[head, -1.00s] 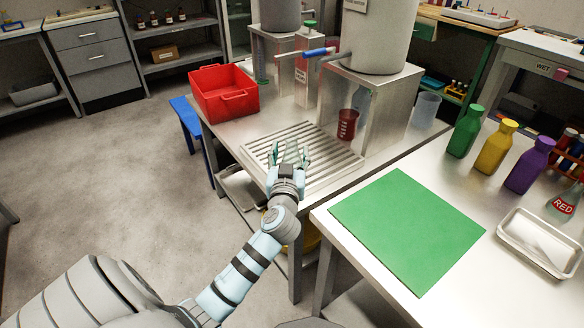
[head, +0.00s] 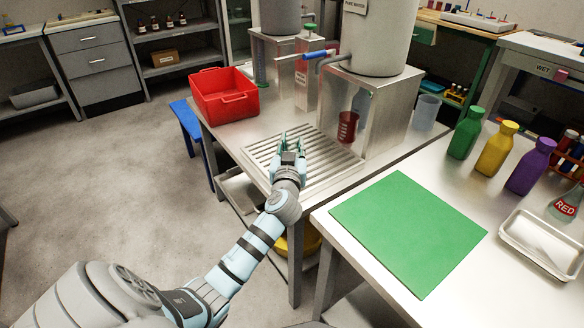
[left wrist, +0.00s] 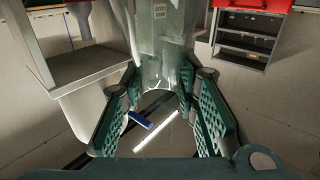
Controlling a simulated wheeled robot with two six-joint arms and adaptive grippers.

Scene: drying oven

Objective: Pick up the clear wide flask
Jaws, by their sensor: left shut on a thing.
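The clear wide flask (left wrist: 165,45) shows in the left wrist view as transparent glass with a small greenish label, upper middle, between the green finger pads. My left gripper (left wrist: 168,88) is shut on it, with one finger on each side. In the head view my left gripper (head: 292,142) is over the slatted metal drain grid (head: 262,152). The flask is hard to make out there between the fingers. I cannot tell whether it touches the grid. My right gripper is not in view.
A red bin (head: 225,98) stands behind left of the grid. A dispenser stand (head: 378,112) with a red beaker (head: 347,127) is to the right. A green mat (head: 408,232) lies on the near table, with green, yellow and purple bottles and a white tray (head: 543,243) to its right.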

